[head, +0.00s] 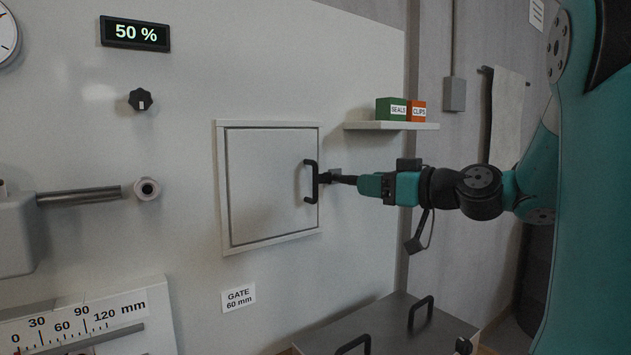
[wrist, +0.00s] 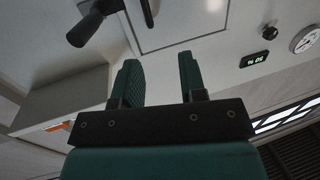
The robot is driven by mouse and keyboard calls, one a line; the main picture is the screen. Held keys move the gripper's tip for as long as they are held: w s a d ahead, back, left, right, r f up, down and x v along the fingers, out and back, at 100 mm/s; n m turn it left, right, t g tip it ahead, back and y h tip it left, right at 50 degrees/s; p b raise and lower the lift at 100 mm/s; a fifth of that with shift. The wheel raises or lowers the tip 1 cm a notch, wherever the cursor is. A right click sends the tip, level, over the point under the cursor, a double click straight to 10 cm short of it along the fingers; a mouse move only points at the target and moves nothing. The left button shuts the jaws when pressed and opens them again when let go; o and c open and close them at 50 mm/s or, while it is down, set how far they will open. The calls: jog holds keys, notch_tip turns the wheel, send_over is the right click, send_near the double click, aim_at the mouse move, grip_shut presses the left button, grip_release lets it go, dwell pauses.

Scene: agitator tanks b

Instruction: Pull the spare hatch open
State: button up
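The spare hatch (head: 265,185) is a pale square door in a raised frame on the wall. It looks shut in its frame. Its black D-shaped handle (head: 312,182) stands upright at the door's right edge. My gripper (head: 325,177) is just right of the handle in the head view; whether it touches it, I cannot tell. In the wrist view my gripper (wrist: 161,76) has its two green fingers apart with nothing between them.
A shelf (head: 390,126) with a green SEALS box (head: 391,108) and an orange CLIPS box (head: 418,111) is right of and above the hatch. A pipe (head: 80,195) sticks out at left. A grey lid (head: 385,325) with black handles is below.

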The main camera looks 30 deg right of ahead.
aim_at(317, 172)
jog(key=shift+t+h, duration=0.3)
jog(key=shift+h, duration=0.1)
jog(key=p+x, duration=0.2)
jog(key=x, duration=0.3)
jog(key=d+p+x, duration=0.1)
jog(key=p+x, duration=0.2)
jog(key=x, duration=0.2)
jog(key=p+x, duration=0.3)
jog(key=x, duration=0.2)
jog(key=shift+w+d+r, duration=0.1)
jog(key=shift+w+r, duration=0.25)
jog(key=shift+w, duration=0.2)
jog(key=shift+w+f, duration=0.1)
jog(key=shift+w, duration=0.25)
grip_shut()
